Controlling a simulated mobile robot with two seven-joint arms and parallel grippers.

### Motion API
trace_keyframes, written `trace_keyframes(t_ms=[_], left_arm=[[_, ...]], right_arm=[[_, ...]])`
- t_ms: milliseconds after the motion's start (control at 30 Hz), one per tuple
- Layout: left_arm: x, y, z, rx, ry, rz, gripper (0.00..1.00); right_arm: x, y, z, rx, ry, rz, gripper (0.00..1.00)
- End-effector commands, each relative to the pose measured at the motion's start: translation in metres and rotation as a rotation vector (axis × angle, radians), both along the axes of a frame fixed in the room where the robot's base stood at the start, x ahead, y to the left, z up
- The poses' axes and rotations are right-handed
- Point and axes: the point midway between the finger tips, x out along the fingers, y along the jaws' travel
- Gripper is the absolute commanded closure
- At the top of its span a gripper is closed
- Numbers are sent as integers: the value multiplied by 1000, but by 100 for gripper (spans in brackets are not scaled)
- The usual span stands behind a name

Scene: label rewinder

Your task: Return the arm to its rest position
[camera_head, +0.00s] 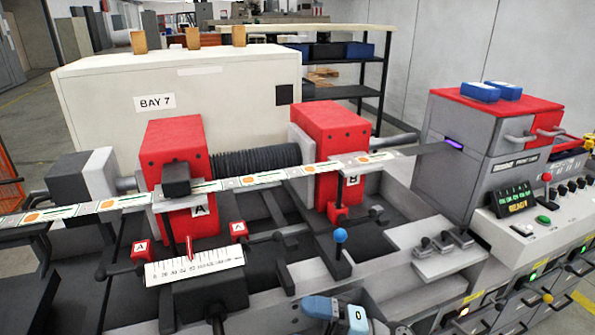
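No arm comes in from the left or the right edge. The task does not say which arm is meant. A white scale plate (195,264) with a red pointer (190,247) sits in front of block A.
A label strip (250,181) runs across the machine to a grey printer unit (480,150) with a red top and two blue boxes. A panel (540,215) of buttons and knobs is at the right. A beige cabinet (190,85) marked BAY 7 stands behind.

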Motion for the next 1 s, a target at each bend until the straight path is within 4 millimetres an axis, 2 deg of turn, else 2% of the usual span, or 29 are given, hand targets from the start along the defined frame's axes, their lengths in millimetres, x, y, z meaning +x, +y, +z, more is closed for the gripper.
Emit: trace_keyframes(t_ms=[67,133,267,367,400,500,600,700,767,1000], left_arm=[[0,1,6,1,1,1,40],[0,1,10,1,0,2,40],[0,1,16,2,0,3,40],[0,1,21,2,-2,3,40],[0,1,22,1,-1,4,40],[0,1,25,1,-1,4,40],[-1,1,27,1,-1,4,40],[-1,1,27,1,0,4,40],[-1,1,27,1,0,4,40],[-1,1,27,1,0,4,40]], right_arm=[[4,-18,-3,156,179,-169,13],[9,-41,-16,268,348,-329,13],[6,-91,-66,405,698,-630,13],[-17,-128,-120,450,990,-843,13],[-31,-141,-141,454,1102,-915,13],[-68,-163,-185,445,1338,-1047,13],[-100,-174,-213,426,1506,-1121,13],[-120,-179,-227,409,1604,-1158,13],[-126,-181,-232,404,1633,-1168,13],[-128,-181,-234,402,1646,-1171,13]])
